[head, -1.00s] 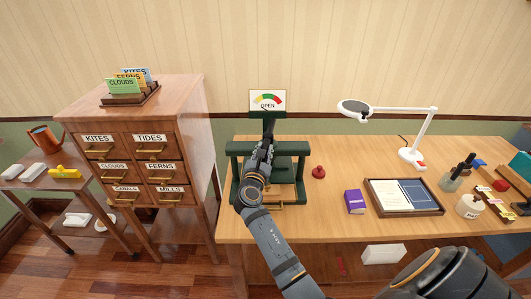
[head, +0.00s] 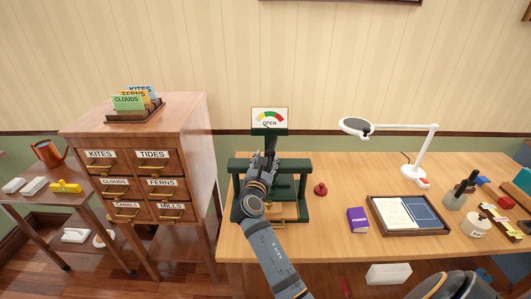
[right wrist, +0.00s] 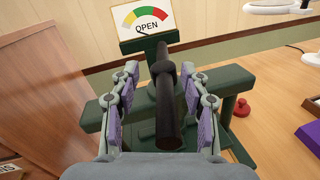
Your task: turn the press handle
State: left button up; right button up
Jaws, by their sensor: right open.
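The green press (head: 300,190) stands at the left end of the wooden table. Its sign (head: 269,118) reads OPEN under a colored dial; the sign also shows in the right wrist view (right wrist: 146,20). The dark press handle (right wrist: 169,115) is a bar with a crosspiece, seen between the fingers in the right wrist view. My right gripper (head: 266,160) is over the press and open, its purple-padded fingers on both sides of the bar. I cannot tell whether a pad touches it. In the head view my gripper hides most of the handle. My left gripper is out of view.
A red knob-like object (head: 321,189) is close to the press's right side. A drawer cabinet (head: 185,125) stands left of the table.

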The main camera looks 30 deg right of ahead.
notch_tip(320, 180, up, 7)
jog(key=shift+f, duration=0.15)
dwell(0.8)
